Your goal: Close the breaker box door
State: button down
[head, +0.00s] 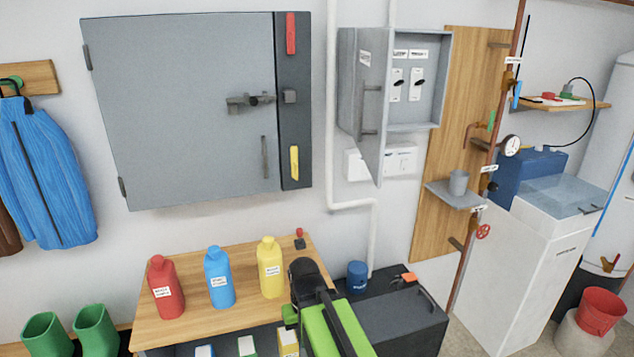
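The breaker box (415,90) is a grey metal cabinet on the wall, right of centre. Inside it are two white switches with dark levers under white labels. Its door (373,115) stands open, swung out toward me on the box's left side, with a grey bar handle (370,110) on it. My green and black arm reaches up from the bottom edge. The dark end of my arm, my gripper (304,272), is below and left of the box, well apart from the door. Its fingers cannot be made out.
A large grey wall cabinet (185,110) is left of the box, with a white pipe (332,120) between them. Red, blue and yellow bottles stand on a wooden bench (190,320). A wooden board with copper piping (435,220) is right of the box. A dark toolbox (400,325) sits below.

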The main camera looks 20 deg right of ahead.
aim_at(374, 46)
jog(key=z, duration=0.05)
jog(key=k, duration=0.1)
jog(key=u, duration=2.15)
jog(key=i, duration=0.85)
jog(key=z, duration=0.55)
